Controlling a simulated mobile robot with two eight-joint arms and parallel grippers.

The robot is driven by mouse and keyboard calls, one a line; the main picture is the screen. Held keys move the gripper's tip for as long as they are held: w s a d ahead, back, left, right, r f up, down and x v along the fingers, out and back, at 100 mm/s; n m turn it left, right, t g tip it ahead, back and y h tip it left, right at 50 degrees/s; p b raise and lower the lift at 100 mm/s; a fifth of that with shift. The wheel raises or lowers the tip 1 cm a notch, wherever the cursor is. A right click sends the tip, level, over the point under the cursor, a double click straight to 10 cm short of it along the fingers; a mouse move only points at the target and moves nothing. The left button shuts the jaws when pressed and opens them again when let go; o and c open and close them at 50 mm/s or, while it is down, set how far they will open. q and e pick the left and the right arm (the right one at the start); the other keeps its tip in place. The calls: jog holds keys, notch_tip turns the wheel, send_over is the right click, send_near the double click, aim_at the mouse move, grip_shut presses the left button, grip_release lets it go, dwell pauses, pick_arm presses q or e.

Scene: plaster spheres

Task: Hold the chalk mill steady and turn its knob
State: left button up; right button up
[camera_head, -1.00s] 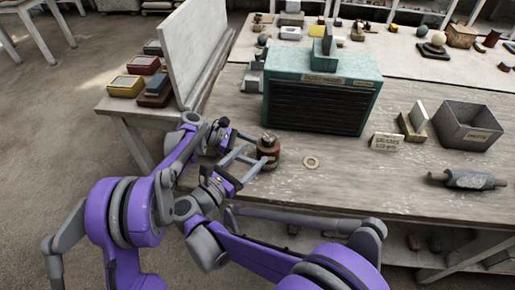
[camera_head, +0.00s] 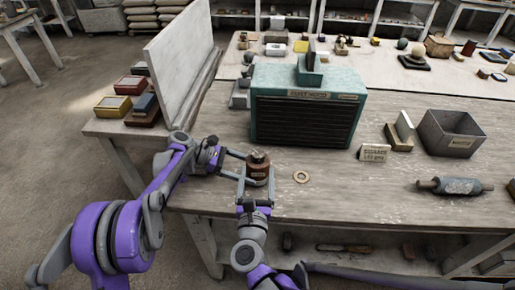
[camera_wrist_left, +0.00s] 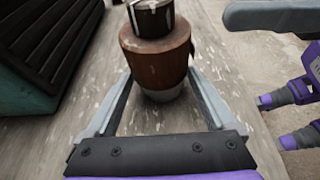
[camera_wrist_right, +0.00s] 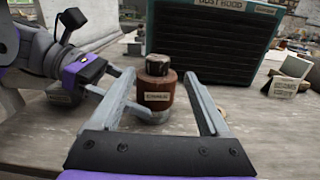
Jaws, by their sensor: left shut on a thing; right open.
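The chalk mill (camera_head: 259,173) is a small brown wooden cylinder with a pale base, standing upright near the bench's front edge. Its dark knob (camera_head: 257,157) sits on top; the knob shows closer in the right wrist view (camera_wrist_right: 157,66). My left gripper (camera_head: 236,164) comes from the left and is shut on the mill's body (camera_wrist_left: 158,62), its fingers on either side. My right gripper (camera_wrist_right: 160,78) comes from the front, open, with its fingers spread to either side of the mill. In the right wrist view a small label (camera_wrist_right: 157,97) faces me, too small to read surely.
A pale ring (camera_head: 301,177) lies just right of the mill. A teal dust hood (camera_head: 306,106) stands behind, and an upright pale board (camera_head: 180,52) is at the left. A grey roller (camera_head: 455,187) and grey bin (camera_head: 451,134) are at the right. The front middle of the bench (camera_head: 355,195) is clear.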

aim_at(262, 151)
jog(key=shift+n+y, duration=0.4)
jog(key=shift+y, duration=0.2)
jog(key=w, duration=1.1)
jog(key=shift+a+f, duration=0.2)
jog(key=shift+a, duration=0.2)
grip_shut()
jog(key=shift+m+h, duration=0.3)
jog(key=shift+h, duration=0.2)
jog(key=m+h, duration=0.1)
jog(key=h, duration=0.1)
jog(key=m+h, duration=0.1)
jog(key=h, duration=0.1)
jog(key=shift+d+m+g, duration=0.3)
jog(key=shift+d, duration=0.05)
jog(key=shift+s+d+m+g+h, duration=0.15)
jog(key=shift+m+g+h, duration=0.3)
jog(key=shift+m+h, duration=0.5)
jog(key=shift+d+m+g+h, duration=0.25)
jog(key=shift+m+g+h, duration=0.2)
jog(key=shift+h, duration=0.8)
jog(key=shift+s+d+m+g+h, duration=0.15)
jog(key=shift+m+g+h, duration=0.25)
jog(key=shift+m+h, duration=0.55)
